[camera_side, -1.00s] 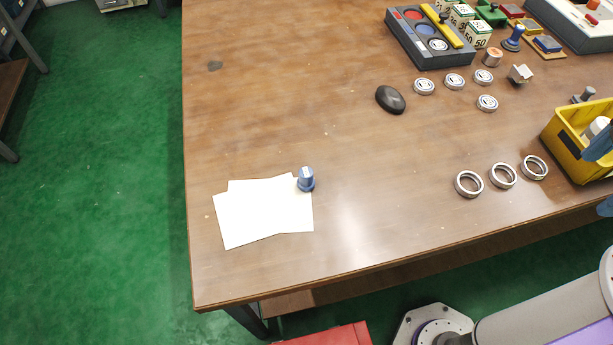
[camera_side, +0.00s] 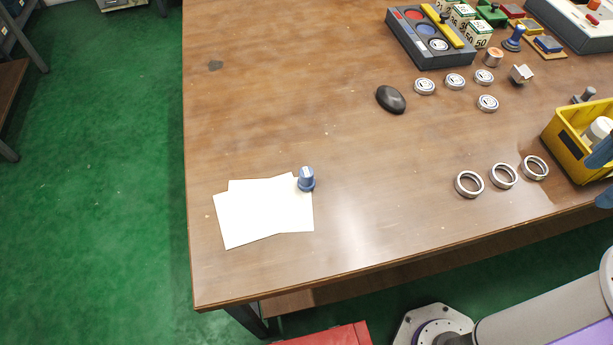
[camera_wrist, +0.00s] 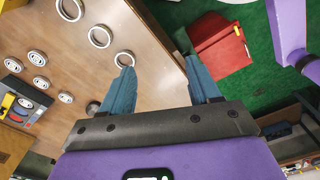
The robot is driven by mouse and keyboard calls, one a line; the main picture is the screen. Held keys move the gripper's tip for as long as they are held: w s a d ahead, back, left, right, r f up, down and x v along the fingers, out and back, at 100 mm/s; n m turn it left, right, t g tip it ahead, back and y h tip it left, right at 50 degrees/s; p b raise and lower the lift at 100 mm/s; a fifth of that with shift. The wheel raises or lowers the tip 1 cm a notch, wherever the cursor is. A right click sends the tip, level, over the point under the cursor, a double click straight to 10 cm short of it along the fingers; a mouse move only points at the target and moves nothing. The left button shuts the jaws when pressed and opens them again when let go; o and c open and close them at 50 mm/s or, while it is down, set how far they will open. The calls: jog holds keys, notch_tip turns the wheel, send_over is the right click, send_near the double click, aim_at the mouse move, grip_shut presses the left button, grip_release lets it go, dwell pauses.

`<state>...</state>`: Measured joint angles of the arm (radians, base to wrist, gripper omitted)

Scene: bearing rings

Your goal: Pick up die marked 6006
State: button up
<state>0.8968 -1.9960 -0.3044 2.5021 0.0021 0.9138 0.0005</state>
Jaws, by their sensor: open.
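Several round silver dies with dark markings lie on the table in the side view, such as one die (camera_side: 424,87), a second die (camera_side: 454,81) and a nearer die (camera_side: 487,103). Another die (camera_side: 438,45) sits in the dark tray (camera_side: 405,45). They also show at the left of the wrist view, for example one die (camera_wrist: 36,57). Their numbers are too small to read, so I cannot tell which is 6006. My gripper (camera_wrist: 159,65) is open and empty, its blue fingers apart. In the side view only parts of it show at the right edge, by the yellow bin.
Three metal rings (camera_side: 503,176) lie near the table's front edge. A yellow bin (camera_side: 563,150) stands to their right. A black oval object (camera_side: 391,99) is left of the dies. White paper (camera_side: 262,210) with a blue-handled stamp (camera_side: 306,180) lies at left. The table's middle is clear.

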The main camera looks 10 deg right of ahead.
aim_at(307, 174)
jog(key=w+a+f+m+g+y, duration=0.3)
jog(key=a+m+g+y, duration=0.1)
jog(key=a+m, duration=0.55)
jog(key=w+a+f+m+g+y, duration=0.3)
jog(key=a+m+g+y, duration=0.15)
jog(key=a+m, duration=0.45)
jog(key=w+a+f+m+t+y, duration=0.2)
jog(key=w+f+m+t, duration=0.3)
jog(key=w+m+t, duration=0.15)
jog(key=w+a+f+m+t+y, duration=0.25)
jog(key=w+f+m+t, duration=0.25)
jog(key=w+m, duration=0.3)
jog(key=x, duration=1.7)
jog(key=shift+w+d+f, duration=0.1)
jog(key=shift+w+f, duration=0.1)
jog(key=shift+f, duration=0.15)
jog(key=shift+c, duration=0.3)
jog(key=c, duration=1)
